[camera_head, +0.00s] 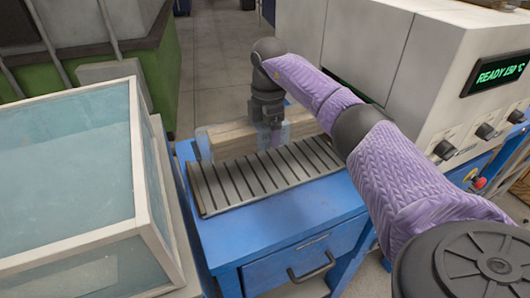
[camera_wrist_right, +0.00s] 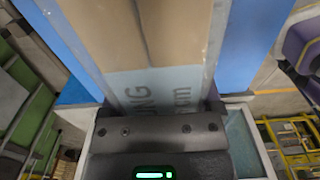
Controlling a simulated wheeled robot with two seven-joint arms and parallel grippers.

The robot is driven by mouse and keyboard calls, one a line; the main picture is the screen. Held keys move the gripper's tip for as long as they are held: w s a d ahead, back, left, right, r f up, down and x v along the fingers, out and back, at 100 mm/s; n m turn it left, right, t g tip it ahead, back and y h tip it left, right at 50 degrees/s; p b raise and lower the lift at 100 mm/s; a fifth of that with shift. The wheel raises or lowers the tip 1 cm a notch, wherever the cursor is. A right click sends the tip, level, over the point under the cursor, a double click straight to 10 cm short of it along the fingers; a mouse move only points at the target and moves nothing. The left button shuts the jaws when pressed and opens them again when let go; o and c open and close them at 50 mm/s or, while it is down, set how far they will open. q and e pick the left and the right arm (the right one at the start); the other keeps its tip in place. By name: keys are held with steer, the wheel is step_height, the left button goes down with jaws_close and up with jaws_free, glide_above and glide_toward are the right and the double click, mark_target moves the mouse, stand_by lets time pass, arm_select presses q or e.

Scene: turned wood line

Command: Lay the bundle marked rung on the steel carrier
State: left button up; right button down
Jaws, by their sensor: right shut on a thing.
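The bundle (camera_head: 230,139) is a pack of pale wood in clear wrap. My right gripper (camera_head: 273,138) is shut on the bundle from above. The slatted steel carrier (camera_head: 262,176) lies on the blue cabinet. The bundle shows at the carrier's far edge; I cannot tell whether it touches the carrier. My left gripper is not in view.
The blue cabinet (camera_head: 290,228) has a drawer with a dark handle. A glass-sided box (camera_head: 65,165) stands close on the left. A cream machine (camera_head: 405,60) with a green "READY" display and knobs stands on the right. The carrier's near slats are bare.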

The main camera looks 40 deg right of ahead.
mark_target(268, 164)
step_height(268, 164, down, 7)
steer(key=shift+f+b, duration=0.15)
steer(key=shift+b, duration=0.8)
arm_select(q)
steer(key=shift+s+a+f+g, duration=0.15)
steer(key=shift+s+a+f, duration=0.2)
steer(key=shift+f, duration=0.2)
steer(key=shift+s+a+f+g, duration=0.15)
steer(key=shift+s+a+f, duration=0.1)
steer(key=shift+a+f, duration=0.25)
arm_select(e)
jaws_free()
step_height(268, 164, up, 11)
steer(key=p, duration=0.4)
steer(key=shift+r, duration=0.7)
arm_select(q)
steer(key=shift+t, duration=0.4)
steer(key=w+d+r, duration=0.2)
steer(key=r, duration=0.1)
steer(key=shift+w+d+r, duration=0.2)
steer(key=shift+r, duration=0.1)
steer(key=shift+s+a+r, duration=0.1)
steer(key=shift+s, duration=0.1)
